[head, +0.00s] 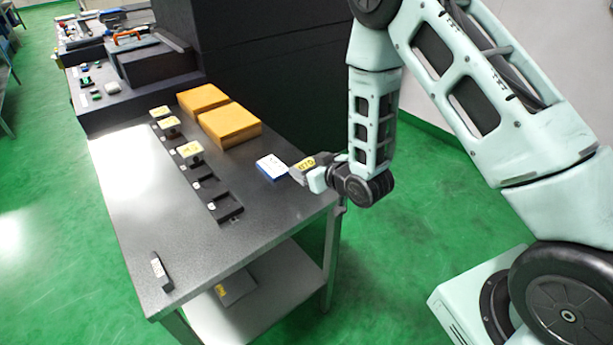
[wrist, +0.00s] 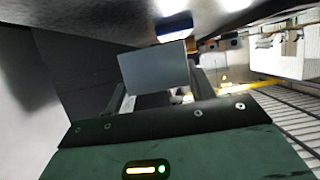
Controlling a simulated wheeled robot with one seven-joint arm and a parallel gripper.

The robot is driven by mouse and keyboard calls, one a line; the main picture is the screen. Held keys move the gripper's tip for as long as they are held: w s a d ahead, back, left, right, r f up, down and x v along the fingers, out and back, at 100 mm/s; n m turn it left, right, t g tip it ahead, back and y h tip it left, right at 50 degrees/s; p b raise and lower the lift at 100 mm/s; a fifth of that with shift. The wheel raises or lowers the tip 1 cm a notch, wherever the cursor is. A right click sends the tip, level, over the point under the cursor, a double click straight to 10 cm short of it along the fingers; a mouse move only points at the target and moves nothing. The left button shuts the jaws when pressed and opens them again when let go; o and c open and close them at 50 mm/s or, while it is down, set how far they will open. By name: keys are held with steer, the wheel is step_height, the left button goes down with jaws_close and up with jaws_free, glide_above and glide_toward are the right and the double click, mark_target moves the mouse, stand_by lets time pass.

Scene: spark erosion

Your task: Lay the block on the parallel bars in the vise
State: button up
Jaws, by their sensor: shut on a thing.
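My gripper (head: 312,176) is over the right edge of the dark table in the head view, shut on a grey block with a yellow label (head: 304,163). In the wrist view the grey block (wrist: 155,68) shows as a plain flat face between the two fingers of my gripper (wrist: 158,88). The block looks held clear of the tabletop, though the exact gap cannot be told. I cannot make out the vise or the parallel bars in either view.
A blue-and-white box (head: 271,167) lies just left of the gripper. A black rack (head: 212,190) holds several yellow-labelled pieces and has empty slots. Two orange boxes (head: 229,124) lie behind it.

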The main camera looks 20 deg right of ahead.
steer(key=shift+f, duration=1.75)
steer(key=shift+f, duration=0.2)
steer(key=o, duration=1.2)
steer(key=shift+r, duration=0.15)
